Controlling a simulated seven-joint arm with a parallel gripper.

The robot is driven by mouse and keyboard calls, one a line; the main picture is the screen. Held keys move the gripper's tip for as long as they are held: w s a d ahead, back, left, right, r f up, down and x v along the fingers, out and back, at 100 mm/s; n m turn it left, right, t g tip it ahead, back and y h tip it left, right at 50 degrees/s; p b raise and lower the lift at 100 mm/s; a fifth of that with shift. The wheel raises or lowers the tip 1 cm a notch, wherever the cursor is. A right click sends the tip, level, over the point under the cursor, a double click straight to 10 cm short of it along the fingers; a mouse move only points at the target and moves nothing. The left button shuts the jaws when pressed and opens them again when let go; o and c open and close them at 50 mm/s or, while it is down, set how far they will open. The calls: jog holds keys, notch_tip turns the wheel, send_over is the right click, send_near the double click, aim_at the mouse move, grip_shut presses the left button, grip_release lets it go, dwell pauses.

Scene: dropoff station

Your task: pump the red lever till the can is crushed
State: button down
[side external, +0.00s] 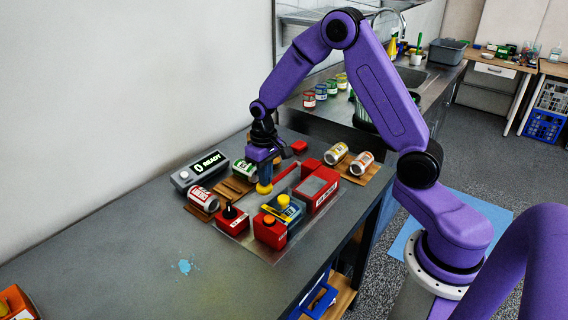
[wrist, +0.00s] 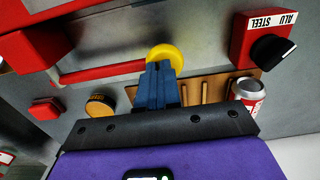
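The red lever (wrist: 105,72) lies as a slim bar with a round yellow knob (wrist: 165,53) at its end. The lever also shows in the side view (side external: 286,180), low beside the red press housing (side external: 325,198). My gripper (side external: 264,181) points down at the knob. Its blue fingers (wrist: 164,68) are together, their tips at or touching the knob; none of the knob shows between them. A red-and-white can (side external: 203,199) lies on a brown rack at left, and a green can (side external: 244,168) lies near my gripper. I cannot see whether a can is inside the press.
A grey display (side external: 200,172) reads "0 READY". A red selector box (side external: 232,219) marked ALU and STEEL, a red box with an orange button (side external: 269,230) and a blue-yellow device (side external: 283,209) stand in front. Two cans (side external: 337,153) lie behind.

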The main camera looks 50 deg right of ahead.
jog(key=shift+d+f, duration=0.1)
jog(key=shift+f, duration=0.75)
jog(key=shift+d+r, duration=0.25)
jog(key=shift+r, duration=1.65)
jog(key=shift+d+r, duration=0.2)
jog(key=shift+r, duration=1.7)
jog(key=shift+f, duration=0.15)
jog(key=shift+a+f, duration=0.2)
jog(key=shift+f, duration=0.4)
jog(key=shift+a+f, duration=0.15)
jog(key=shift+f, duration=0.45)
jog(key=shift+s+a+f, duration=0.1)
jog(key=shift+f, duration=1.3)
